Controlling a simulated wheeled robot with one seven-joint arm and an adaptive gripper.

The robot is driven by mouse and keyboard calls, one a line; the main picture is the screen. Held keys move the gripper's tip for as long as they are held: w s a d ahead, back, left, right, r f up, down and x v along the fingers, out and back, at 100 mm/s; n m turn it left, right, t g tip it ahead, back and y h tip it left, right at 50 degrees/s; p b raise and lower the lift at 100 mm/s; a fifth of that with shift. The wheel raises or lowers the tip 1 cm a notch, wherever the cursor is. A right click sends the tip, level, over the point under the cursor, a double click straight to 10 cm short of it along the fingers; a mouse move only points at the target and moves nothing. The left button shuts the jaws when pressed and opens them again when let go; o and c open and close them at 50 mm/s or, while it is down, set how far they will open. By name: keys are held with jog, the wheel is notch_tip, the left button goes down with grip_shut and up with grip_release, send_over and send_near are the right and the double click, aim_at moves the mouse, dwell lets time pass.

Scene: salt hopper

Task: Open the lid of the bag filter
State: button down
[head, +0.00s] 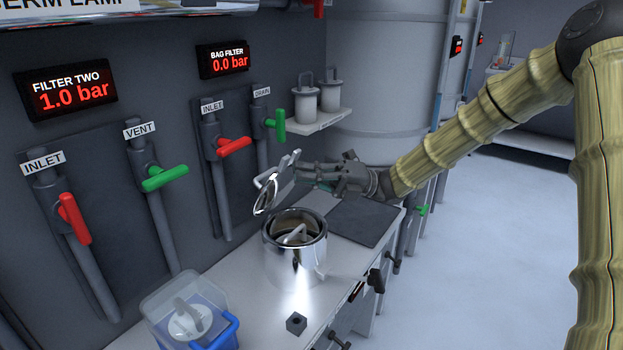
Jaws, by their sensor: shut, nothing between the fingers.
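The bag filter (293,262) is a shiny metal pot on the bench, in the middle of the head view. Its round lid (267,197) stands steeply tilted up above the pot's back left rim, so the pot's mouth is uncovered. A grey handle part (291,236) shows inside the pot. My gripper (303,169) reaches in from the right, above and behind the pot. Its fingers are shut and empty, close beside the raised lid and its pale handle. I cannot tell whether they touch the lid.
A clear and blue tub (188,318) holding a white lidded part stands front left. A small dark block (296,323) lies on the bench. Red and green valve handles line the left wall. The bag filter display (229,61) reads 0.0 bar. A shelf (322,122) holds two white canisters.

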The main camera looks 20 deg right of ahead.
aim_at(289, 163)
jog(key=w+a+r+m+h, duration=0.1)
jog(key=w+a+r+m+h+p, duration=0.1)
jog(key=w, duration=0.1)
jog(key=shift+w+a+r+m+t, duration=0.1)
jog(key=shift+a+r+m+t, duration=0.2)
jog(key=shift+a+r+m, duration=0.1)
jog(key=shift+w+a+h, duration=0.15)
jog(key=shift+w+h, duration=0.1)
jog(key=shift+h, duration=0.05)
jog(key=shift+w+a+r, duration=0.3)
jog(key=shift+w+a, duration=0.15)
jog(key=shift+w, duration=0.2)
